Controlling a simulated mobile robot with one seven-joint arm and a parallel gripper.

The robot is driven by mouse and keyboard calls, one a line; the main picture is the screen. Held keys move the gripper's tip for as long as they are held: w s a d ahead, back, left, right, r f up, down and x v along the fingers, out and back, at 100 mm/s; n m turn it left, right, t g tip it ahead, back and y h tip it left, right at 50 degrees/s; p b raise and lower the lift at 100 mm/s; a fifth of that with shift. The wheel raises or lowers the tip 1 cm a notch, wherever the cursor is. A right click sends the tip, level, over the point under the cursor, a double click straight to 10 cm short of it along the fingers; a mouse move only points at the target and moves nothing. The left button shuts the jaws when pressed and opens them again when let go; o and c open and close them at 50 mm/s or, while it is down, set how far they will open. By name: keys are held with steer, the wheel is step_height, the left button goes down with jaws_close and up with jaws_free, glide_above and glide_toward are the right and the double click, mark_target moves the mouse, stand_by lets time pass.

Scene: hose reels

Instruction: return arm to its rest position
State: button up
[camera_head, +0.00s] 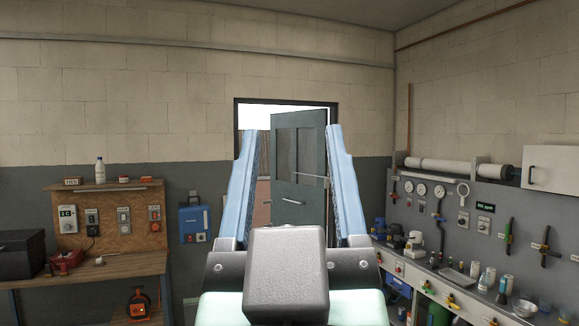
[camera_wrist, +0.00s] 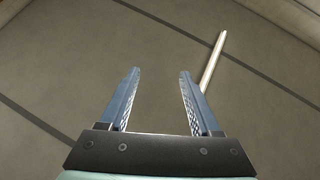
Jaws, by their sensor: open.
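My gripper (camera_head: 294,135) stands upright in the middle of the head view, with its two blue fingers spread wide apart. Nothing is between the fingers. In the wrist view my gripper (camera_wrist: 157,75) is also open and empty, pointing at a plain grey-brown surface crossed by dark lines. The fingers touch nothing that I can see. My arm below the gripper is mostly hidden behind the grey wrist block in the head view.
A door (camera_head: 299,165) stands partly open behind my gripper. A wooden workbench (camera_head: 90,270) with tools is at the left. A counter with bottles, below a grey panel (camera_head: 470,215) with gauges, runs along the right. A pale rod (camera_wrist: 213,62) shows in the wrist view.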

steer(key=s+r, duration=0.1)
steer(key=s+r+t, duration=0.1)
steer(key=shift+s+a+m, duration=0.1)
steer(key=shift+s+m, duration=0.2)
step_height(320, 180, down, 10)
steer(key=b, duration=1)
steer(key=shift+a+f, duration=0.1)
steer(key=shift+f, duration=0.05)
